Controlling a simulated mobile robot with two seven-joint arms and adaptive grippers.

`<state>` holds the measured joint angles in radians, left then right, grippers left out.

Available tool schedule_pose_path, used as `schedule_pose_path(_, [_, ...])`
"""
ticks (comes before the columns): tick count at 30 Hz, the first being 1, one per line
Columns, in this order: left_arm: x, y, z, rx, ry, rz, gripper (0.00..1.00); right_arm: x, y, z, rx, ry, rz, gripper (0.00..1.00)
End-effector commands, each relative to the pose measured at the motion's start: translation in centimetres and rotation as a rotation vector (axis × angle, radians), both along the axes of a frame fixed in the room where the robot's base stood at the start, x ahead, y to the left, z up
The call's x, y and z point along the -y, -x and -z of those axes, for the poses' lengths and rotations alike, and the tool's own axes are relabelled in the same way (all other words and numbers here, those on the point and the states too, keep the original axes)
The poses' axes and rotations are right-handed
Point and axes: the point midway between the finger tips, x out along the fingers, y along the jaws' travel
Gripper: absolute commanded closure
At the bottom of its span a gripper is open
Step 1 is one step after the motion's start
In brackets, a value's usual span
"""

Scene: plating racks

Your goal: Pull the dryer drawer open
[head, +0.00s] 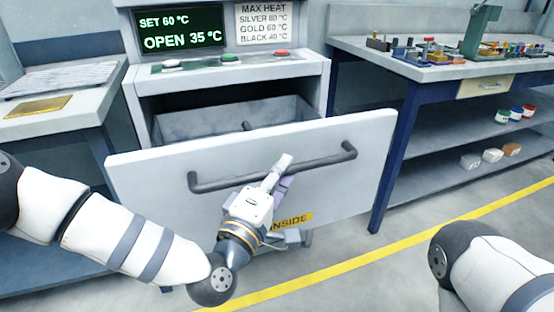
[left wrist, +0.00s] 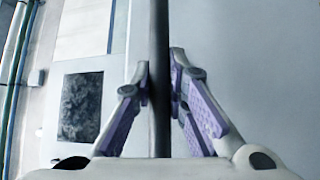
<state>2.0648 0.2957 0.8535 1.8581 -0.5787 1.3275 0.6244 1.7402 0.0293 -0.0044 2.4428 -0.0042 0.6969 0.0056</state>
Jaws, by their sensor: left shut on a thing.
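The dryer drawer has a wide white front panel (head: 130,180) with a dark bar handle (head: 325,161) across it. The drawer is pulled out, and its grey interior (head: 205,122) shows behind the panel. My left gripper (head: 278,172) is shut on the handle at about its middle. In the left wrist view the dark handle (left wrist: 159,45) runs between the two purple-padded fingers (left wrist: 158,90). The dryer's display (head: 180,30) reads OPEN 35 °C and SET 60 °C. Of my right arm only white and dark links show at the lower right; its gripper is out of view.
A workbench (head: 350,45) with small parts and lower shelves stands on the right. Another bench (head: 60,115) with a gold plate (head: 36,105) stands on the left. A yellow line (head: 400,235) crosses the floor, which is clear in front of the right bench.

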Motion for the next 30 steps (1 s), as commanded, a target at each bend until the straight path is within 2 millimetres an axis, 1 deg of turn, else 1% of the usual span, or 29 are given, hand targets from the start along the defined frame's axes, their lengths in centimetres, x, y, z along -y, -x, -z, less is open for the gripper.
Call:
schedule_pose_path(3, [0.4,1.0,-0.3,0.001,0.004,0.003,1.0,0.0,-0.3,-0.4,0.01,-0.001,0.0,1.0])
schedule_pose_path(9, [0.7,1.9,-0.1,0.002,0.003,0.001,1.0,0.0,-0.5,-0.6,0.015,0.0,0.001,1.0])
schedule_pose_path(21, [0.7,2.0,-0.1,0.002,0.003,0.001,1.0,0.0,-0.5,-0.6,0.015,0.0,0.001,1.0])
schedule_pose_path(22, [0.7,2.0,-0.1,0.002,0.003,0.001,0.82,0.0,-0.5,-0.6,0.015,0.0,0.001,1.0])
schedule_pose_path(23, [0.7,2.0,-0.1,0.002,0.003,0.001,0.75,0.0,-0.5,-0.6,0.015,0.0,0.001,1.0])
schedule_pose_path(24, [0.7,2.0,-0.1,0.002,0.003,0.001,0.66,0.0,-0.5,-0.6,0.015,0.0,0.001,1.0])
schedule_pose_path(30, [0.7,2.0,-0.1,0.001,0.002,-0.001,0.65,0.0,-0.5,-0.6,0.015,0.0,0.001,1.0])
